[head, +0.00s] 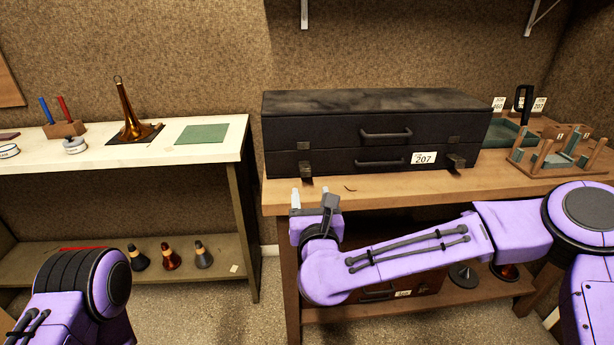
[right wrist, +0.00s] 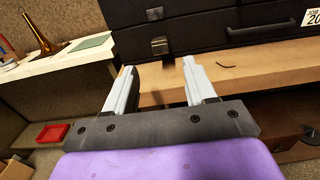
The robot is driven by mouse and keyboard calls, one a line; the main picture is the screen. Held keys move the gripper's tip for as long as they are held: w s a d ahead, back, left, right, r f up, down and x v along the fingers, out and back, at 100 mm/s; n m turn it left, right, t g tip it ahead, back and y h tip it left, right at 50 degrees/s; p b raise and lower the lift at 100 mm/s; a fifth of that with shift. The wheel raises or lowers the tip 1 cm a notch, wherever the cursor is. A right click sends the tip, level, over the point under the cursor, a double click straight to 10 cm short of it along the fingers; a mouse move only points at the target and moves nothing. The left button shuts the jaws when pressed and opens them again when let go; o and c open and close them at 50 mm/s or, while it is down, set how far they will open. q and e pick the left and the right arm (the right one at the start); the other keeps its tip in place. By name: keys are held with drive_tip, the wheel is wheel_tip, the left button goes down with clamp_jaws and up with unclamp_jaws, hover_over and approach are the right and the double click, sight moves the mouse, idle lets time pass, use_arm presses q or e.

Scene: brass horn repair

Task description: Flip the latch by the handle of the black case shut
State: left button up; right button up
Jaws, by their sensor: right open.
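The black case (head: 335,130) lies with its lid down on the wooden bench, with one handle (head: 386,134) on the lid and another (head: 380,163) on the lower half. The left metal latch (head: 306,170) hangs low on the front, apart from its catch plate (head: 303,146); it also shows in the right wrist view (right wrist: 160,46). The right latch (head: 455,162) likewise sits below its plate (head: 455,140). My right gripper (head: 311,201) is open and empty, in front of the bench edge below the left latch; its fingers (right wrist: 160,70) point toward that latch. My left gripper is out of view.
A label reading 207 (head: 424,158) is on the case front. A small dark thin piece (head: 350,188) lies on the bench edge (head: 400,190). A wooden rack (head: 560,155) stands at the right. A brass horn (head: 128,118) stands on the left table.

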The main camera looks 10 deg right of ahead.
sight(306, 172)
drive_tip(key=w+p, duration=0.2)
drive_tip(key=w, duration=0.7)
drive_tip(key=shift+w+f, duration=0.1)
drive_tip(key=shift+f, duration=0.05)
